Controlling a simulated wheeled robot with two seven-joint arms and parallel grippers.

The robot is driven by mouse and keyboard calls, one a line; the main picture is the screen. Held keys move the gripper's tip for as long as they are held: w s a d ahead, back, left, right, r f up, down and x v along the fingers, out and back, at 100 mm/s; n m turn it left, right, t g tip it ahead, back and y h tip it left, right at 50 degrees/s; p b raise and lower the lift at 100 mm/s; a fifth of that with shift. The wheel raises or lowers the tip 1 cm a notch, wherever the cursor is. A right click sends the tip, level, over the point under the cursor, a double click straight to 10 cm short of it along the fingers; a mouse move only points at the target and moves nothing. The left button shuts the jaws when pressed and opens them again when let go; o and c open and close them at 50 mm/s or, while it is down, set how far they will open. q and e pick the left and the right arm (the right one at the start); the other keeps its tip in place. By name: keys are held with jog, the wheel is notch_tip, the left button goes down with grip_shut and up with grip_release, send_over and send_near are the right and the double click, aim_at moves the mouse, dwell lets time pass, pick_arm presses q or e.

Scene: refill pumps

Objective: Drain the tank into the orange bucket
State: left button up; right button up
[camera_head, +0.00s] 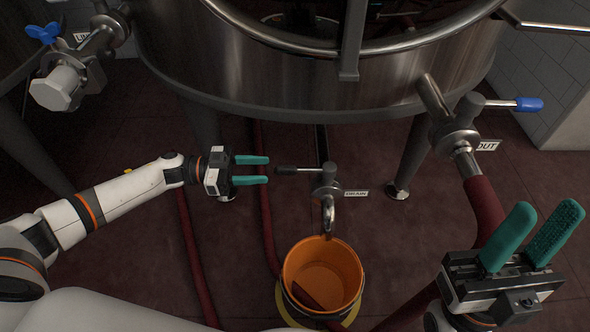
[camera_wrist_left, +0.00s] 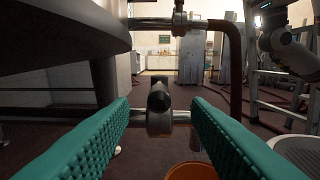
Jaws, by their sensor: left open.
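The steel tank (camera_head: 270,75) stands at the top of the head view. Below it is the drain valve (camera_head: 326,183), with a dark lever handle (camera_head: 292,169) pointing left and a tag (camera_head: 356,193) beside it. The orange bucket (camera_head: 322,265) stands on the floor under the drain spout; its bottom shows orange. My left gripper (camera_head: 268,170) is open, its teal fingertips just left of the handle's end. In the left wrist view the handle (camera_wrist_left: 158,97) appears end-on between the fingers. My right gripper (camera_head: 540,230) is open and empty at the lower right.
An outlet valve (camera_head: 455,135) with a blue handle and a red hose (camera_head: 483,208) is at the right. Another blue-handled valve (camera_head: 65,80) is at the upper left. Red hoses (camera_head: 192,250) cross the floor, one ending at the bucket. Tank legs (camera_head: 408,160) stand near the drain.

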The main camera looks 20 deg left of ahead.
aim_at(293, 166)
pick_arm(q)
jog(key=b+x, duration=0.1)
jog(key=x, duration=0.7)
jog(key=shift+w+d+f+b, duration=0.1)
jog(key=shift+w+d+b, duration=0.05)
jog(key=shift+d+b, duration=0.2)
grip_shut()
